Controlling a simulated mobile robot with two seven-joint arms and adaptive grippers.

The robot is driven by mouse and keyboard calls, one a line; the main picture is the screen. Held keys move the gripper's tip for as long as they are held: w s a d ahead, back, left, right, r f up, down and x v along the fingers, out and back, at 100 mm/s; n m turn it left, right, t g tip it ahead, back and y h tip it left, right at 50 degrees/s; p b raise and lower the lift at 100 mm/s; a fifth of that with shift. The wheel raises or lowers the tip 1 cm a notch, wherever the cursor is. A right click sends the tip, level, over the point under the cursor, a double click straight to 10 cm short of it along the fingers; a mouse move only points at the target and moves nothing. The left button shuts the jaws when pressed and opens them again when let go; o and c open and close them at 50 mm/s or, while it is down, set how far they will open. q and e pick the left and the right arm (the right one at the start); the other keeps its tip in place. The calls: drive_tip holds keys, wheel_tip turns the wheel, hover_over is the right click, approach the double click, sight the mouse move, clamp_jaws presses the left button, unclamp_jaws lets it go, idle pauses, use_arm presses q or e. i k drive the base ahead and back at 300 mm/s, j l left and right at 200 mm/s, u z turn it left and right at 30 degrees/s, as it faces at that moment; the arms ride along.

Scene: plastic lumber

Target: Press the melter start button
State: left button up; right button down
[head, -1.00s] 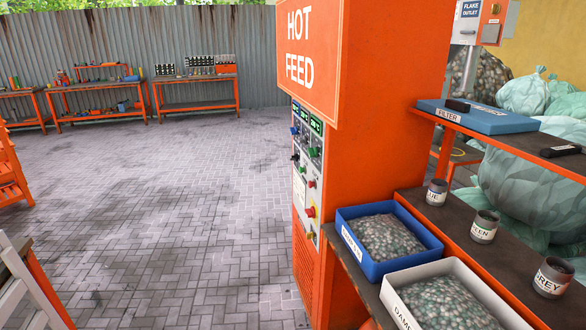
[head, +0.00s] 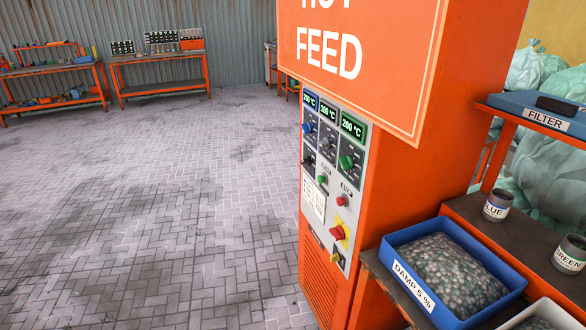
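The orange melter cabinet (head: 395,200) stands right of centre under a large HOT FEED sign (head: 355,50). Its grey control panel (head: 321,215) faces left and shows at a slant. Button labels are too small to read. Neither gripper is in view.
A blue tray (head: 393,254) of flakes marked DAMP 5 % stands beside the cabinet at the right, with labelled cups (head: 497,205) behind. A blue FILTER box (head: 540,113) is on the shelf. The paved floor (head: 160,200) at left is clear. Workbenches (head: 160,75) line the back wall.

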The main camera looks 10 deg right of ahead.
sight(320, 178)
drive_tip(key=i+j, duration=0.25)
drive_tip(key=i, duration=0.2)
drive_tip(key=i+j+u, duration=0.15)
drive_tip(key=i, duration=0.3)
drive_tip(key=j, duration=0.1)
